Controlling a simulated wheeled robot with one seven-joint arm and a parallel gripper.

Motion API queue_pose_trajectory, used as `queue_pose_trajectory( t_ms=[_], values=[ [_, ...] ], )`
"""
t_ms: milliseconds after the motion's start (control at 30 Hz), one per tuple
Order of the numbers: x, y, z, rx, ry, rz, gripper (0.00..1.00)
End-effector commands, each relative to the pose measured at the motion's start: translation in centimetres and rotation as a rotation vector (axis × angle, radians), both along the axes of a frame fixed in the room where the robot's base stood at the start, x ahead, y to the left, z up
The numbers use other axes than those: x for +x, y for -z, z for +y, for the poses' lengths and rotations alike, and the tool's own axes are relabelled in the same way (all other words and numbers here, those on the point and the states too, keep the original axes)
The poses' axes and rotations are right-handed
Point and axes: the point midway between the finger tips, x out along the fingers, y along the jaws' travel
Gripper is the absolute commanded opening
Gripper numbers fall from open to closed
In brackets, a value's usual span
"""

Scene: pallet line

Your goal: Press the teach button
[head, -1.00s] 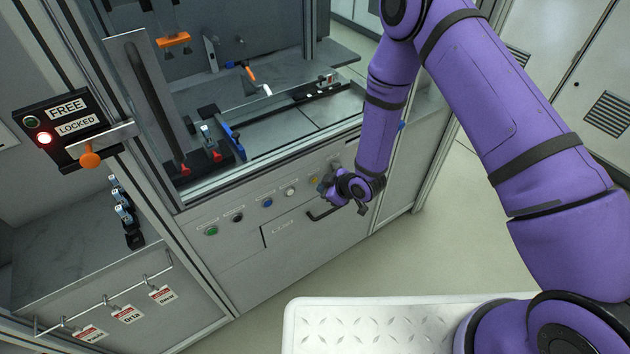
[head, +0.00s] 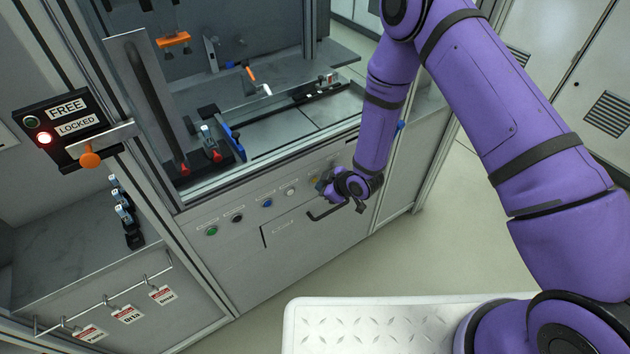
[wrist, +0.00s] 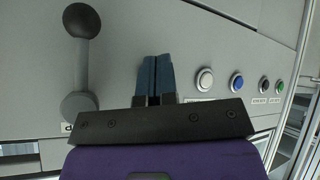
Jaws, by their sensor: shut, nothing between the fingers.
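A row of buttons runs along the cabinet's front panel, green (head: 211,231), black (head: 237,218), blue (head: 267,203) and white (head: 290,193). Their labels are too small to read, so I cannot tell which is the teach button. My gripper (head: 321,186) is at the right of the white button, in front of the place where a yellow button shows earlier. In the wrist view, my gripper (wrist: 156,60) has its blue fingers shut together and empty, pointing at the panel. The white button (wrist: 204,79) is just right of them. Whether the fingertips touch anything is hidden.
A dark bar handle (head: 325,213) sticks out below my gripper; a round-ended dark handle (wrist: 82,60) is left of the fingers in the wrist view. A lit red lamp (head: 44,138) is beside the LOCKED sign. A white ribbed platform (head: 370,325) is in front.

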Motion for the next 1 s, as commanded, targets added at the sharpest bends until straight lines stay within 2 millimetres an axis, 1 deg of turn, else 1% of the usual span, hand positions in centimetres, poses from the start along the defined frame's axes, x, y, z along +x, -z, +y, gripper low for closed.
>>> queue_pose_trajectory(
  t_ms=[1000],
  values=[
    [0.7,0.0,0.47,0.0,0.0,0.0,0.0]
  ],
)
